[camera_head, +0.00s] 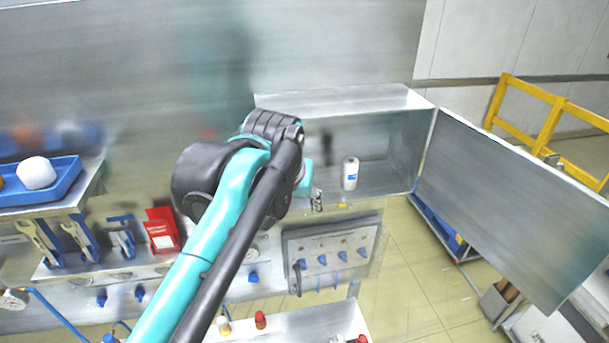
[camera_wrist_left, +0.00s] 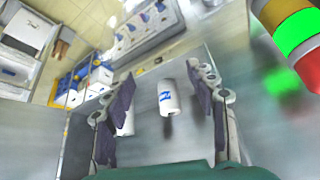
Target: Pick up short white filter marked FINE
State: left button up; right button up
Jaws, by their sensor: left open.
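A white cylindrical filter (camera_head: 350,173) with a blue mark stands upright in the open metal box, right of my left gripper (camera_head: 316,198). Its lettering is too small to read. In the left wrist view a white filter with a blue mark (camera_wrist_left: 168,97) shows between the spread fingers of my left gripper (camera_wrist_left: 160,76), apart from both. A second white cylinder (camera_wrist_left: 125,122) is partly hidden behind the left finger there; I cannot tell its marking. My left gripper is open and empty; in the head view my arm hides much of it. My right gripper is not in view.
The open box (camera_head: 385,150) has walls around the filter, and its door (camera_head: 510,200) swings out to the right. A blue tray (camera_head: 68,186) and hung wrenches (camera_head: 75,236) are at left. A panel with blue knobs (camera_head: 330,250) is below the box. A red-green-orange light (camera_wrist_left: 295,30) shows upper right.

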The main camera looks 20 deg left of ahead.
pick_arm(q)
jog(key=w, duration=0.2)
jog(key=w+a, duration=0.1)
jog(key=w, duration=0.1)
jog(key=w+p, duration=0.1)
jog(key=w, duration=0.1)
jog(key=shift+a, duration=0.25)
jog(key=shift+w+a, duration=0.15)
jog(key=shift+w, duration=0.35)
jog(key=shift+w+a+f+p, duration=0.1)
jog(key=shift+w+a+p, duration=0.05)
jog(key=shift+w, duration=0.4)
jog(key=shift+w+a+p, duration=0.15)
jog(key=shift+w, duration=0.4)
jog(key=x, duration=0.2)
jog(key=shift+w+f, duration=0.25)
jog(key=shift+f, duration=0.05)
jog(key=shift+s+f, duration=0.1)
jog(key=shift+s, duration=0.05)
jog(key=c, duration=1.2)
